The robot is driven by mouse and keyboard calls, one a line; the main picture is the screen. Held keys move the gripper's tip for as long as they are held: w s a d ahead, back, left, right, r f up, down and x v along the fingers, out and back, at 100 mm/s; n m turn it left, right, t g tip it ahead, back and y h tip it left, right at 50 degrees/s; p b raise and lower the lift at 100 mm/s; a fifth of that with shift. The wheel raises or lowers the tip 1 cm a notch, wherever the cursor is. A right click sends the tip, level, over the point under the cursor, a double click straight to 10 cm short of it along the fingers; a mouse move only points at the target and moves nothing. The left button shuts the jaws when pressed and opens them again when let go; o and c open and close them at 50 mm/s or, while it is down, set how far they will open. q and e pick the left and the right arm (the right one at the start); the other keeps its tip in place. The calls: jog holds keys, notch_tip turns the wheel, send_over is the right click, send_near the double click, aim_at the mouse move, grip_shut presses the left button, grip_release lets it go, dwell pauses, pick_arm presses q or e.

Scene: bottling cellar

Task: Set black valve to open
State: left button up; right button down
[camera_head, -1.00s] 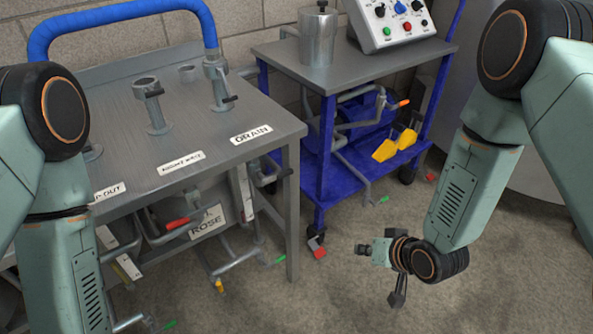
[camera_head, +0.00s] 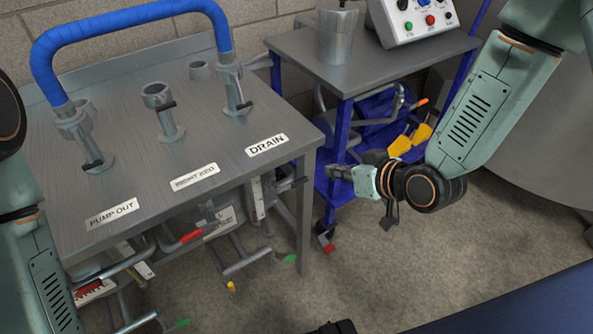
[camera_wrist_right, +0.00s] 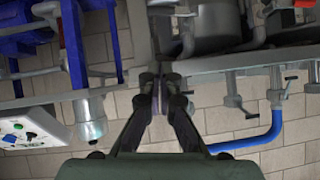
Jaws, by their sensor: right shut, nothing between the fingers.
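Dark valve levers sit on the grey table's upright pipes: by PUMP OUT (camera_head: 93,165), on the middle pipe (camera_head: 168,105) and by DRAIN (camera_head: 244,105). Another dark handle (camera_head: 291,184) sticks out under the table's right edge. I cannot tell which is the black valve, or its setting. My right gripper (camera_head: 340,172) is shut and empty, in front of the blue cart and right of the table corner, apart from the levers. In the right wrist view its fingers (camera_wrist_right: 160,88) are together, with nothing between them. My left gripper is out of view; only its arm shows at the left.
The grey table (camera_head: 120,150) carries a blue hose (camera_head: 130,25). Under it are pipes with a red handle (camera_head: 190,237) and green ones. The blue cart (camera_head: 335,130) holds a metal canister (camera_head: 337,35) and a control box (camera_head: 415,18). Floor (camera_head: 400,260) at front right is clear.

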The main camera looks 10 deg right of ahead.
jog(key=b, duration=0.4)
send_over(308, 179)
jog(key=s, duration=0.3)
notch_tip(308, 179, down, 5)
jog(key=f, duration=0.2)
jog(key=f+b, duration=0.1)
jog(key=shift+w+a+f, duration=0.35)
jog(key=shift+a+f, duration=0.15)
jog(key=shift+f, duration=0.1)
jog(key=shift+f, duration=0.15)
jog(key=shift+w+f+y, duration=0.1)
jog(key=shift+f+y, duration=0.05)
jog(key=shift+y, duration=0.15)
